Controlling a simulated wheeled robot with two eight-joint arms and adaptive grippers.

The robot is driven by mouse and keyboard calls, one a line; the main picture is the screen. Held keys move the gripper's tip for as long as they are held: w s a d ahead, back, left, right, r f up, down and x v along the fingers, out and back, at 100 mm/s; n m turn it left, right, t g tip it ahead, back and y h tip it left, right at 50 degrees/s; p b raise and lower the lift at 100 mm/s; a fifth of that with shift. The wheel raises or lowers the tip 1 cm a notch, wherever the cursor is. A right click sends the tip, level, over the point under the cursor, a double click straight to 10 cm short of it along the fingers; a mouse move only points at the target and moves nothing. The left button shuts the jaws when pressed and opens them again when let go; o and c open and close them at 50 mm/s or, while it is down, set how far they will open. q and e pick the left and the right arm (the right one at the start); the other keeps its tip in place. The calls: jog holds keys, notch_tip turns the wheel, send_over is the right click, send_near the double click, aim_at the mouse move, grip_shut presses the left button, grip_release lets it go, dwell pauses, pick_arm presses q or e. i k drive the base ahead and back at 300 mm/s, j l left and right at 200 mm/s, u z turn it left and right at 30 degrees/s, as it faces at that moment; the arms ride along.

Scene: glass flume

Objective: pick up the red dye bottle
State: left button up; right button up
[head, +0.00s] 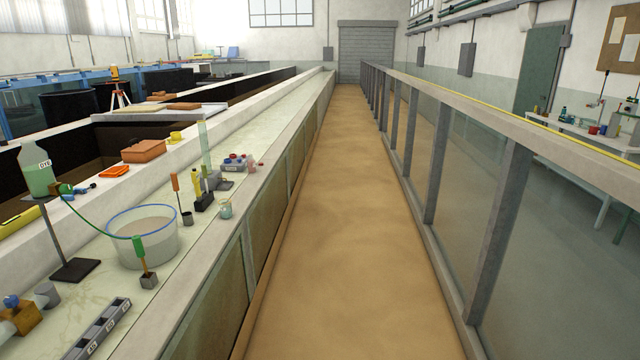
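A small tray of little bottles with red and blue tops (234,162) stands on the pale ledge left of the sandy channel. A small pinkish-red bottle (251,165) stands at its right end. They are too small for me to read any label or to tell for certain which is the red dye bottle. A larger bottle marked DYE (38,170), with green liquid, is held up on a stand at the left. Neither of my grippers is in view.
On the ledge are a bucket (142,238), a tall clear cylinder (205,145), a small jar (226,209), a black holder (204,201) and a grey labelled block (97,330). The sandy floor (330,220) is clear between the ledge and a glass wall (470,200).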

aim_at(251, 163)
jog(key=i, duration=2.4)
jog(key=i+l+u, duration=0.15)
jog(key=i+u, duration=0.3)
jog(key=i, duration=0.15)
jog(key=i+l+u, duration=0.45)
jog(key=i, duration=0.15)
jog(key=i+l+u, duration=0.9)
jog(key=l, duration=0.25)
jog(key=i+l+u, duration=0.3)
jog(key=l+u, duration=0.15)
jog(key=l, duration=0.35)
